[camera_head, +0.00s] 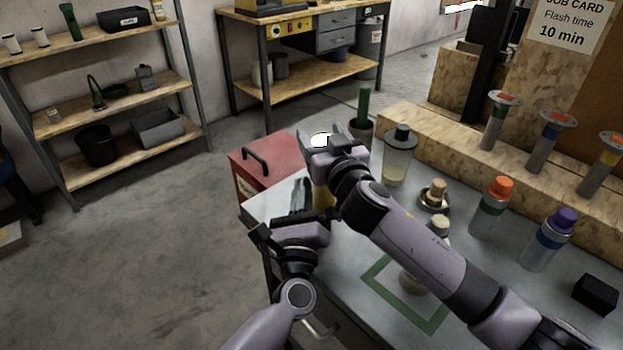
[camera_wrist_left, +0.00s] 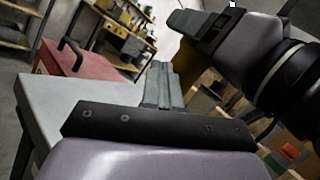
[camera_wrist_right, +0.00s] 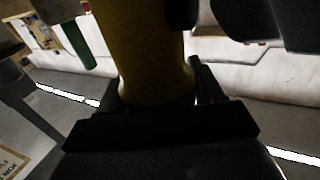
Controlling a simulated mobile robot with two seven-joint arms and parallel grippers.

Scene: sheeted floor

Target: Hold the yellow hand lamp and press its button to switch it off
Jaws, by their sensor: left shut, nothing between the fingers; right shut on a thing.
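My left gripper (camera_head: 300,194) is shut and empty, just left of the lamp's lower body. In the left wrist view, the shut fingers (camera_wrist_left: 158,85) point up beside the lamp (camera_wrist_left: 187,66), with a small gap visible. The button is not visible.
A red toolbox (camera_head: 262,165) stands behind the table's left corner. The grey table (camera_head: 350,300) carries a clear jar (camera_head: 397,160), an orange-capped bottle (camera_head: 491,207), a purple-capped bottle (camera_head: 549,240), a green square outline (camera_head: 378,300) and a black box (camera_head: 596,293).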

